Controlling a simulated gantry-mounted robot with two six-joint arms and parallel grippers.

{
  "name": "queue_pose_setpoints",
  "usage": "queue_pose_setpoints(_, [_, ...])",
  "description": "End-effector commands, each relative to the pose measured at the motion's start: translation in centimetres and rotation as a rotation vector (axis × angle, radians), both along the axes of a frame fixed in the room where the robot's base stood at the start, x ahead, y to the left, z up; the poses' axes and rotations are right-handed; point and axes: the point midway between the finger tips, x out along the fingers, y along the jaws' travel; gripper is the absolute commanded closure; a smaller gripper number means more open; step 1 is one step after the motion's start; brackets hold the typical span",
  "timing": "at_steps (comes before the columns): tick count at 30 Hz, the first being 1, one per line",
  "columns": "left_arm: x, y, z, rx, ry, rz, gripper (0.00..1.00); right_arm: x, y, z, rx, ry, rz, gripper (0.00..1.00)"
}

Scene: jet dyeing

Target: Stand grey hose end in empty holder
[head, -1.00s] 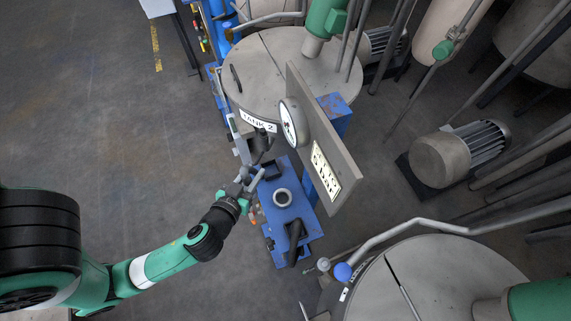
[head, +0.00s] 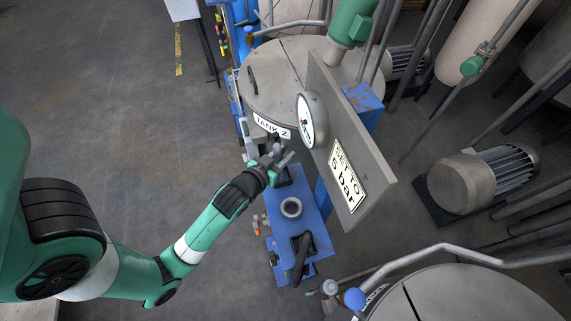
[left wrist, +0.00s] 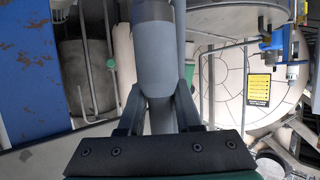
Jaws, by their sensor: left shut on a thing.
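My left gripper (head: 280,162) is shut on the grey hose end, above the far end of a blue stand (head: 313,216). In the left wrist view the grey hose end (left wrist: 155,62) is a smooth cylinder with a darker upper band, between the fingers of my left gripper (left wrist: 160,100). The stand has a round grey ring (head: 291,207) with a dark centre in its middle. A black hose piece (head: 301,260) leans at its near end. A dark square fitting (head: 284,178) is partly hidden under the gripper. I cannot tell which holder is empty. My right gripper is out of view.
A gauge panel (head: 349,150) rises close to the right of the stand. The tank marked TANK 2 (head: 285,85) stands behind the gripper. Another tank (head: 470,295) with a bent pipe is at lower right. Open floor (head: 130,130) lies to the left.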

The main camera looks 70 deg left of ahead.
Motion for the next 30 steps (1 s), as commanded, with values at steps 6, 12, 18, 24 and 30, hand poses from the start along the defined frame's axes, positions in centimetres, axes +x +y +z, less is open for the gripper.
queue_pose_setpoints(6, [1.1, 1.4, -2.0, 0.001, -0.003, -0.001, 1.00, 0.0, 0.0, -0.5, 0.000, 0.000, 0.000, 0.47])
queue_pose_setpoints(12, [1.4, 1.9, -3.6, -0.001, 0.001, -0.001, 1.00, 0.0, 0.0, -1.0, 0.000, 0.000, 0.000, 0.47])
queue_pose_setpoints(18, [1.4, 1.8, -5.8, 0.000, -0.001, -0.002, 1.00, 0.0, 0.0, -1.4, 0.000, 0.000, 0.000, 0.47])
queue_pose_setpoints(24, [1.4, 1.8, -5.7, 0.000, -0.003, -0.001, 1.00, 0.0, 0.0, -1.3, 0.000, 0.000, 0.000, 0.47])
queue_pose_setpoints(30, [1.4, 1.8, -5.9, -0.001, -0.001, -0.001, 0.47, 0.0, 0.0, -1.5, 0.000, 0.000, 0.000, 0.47])
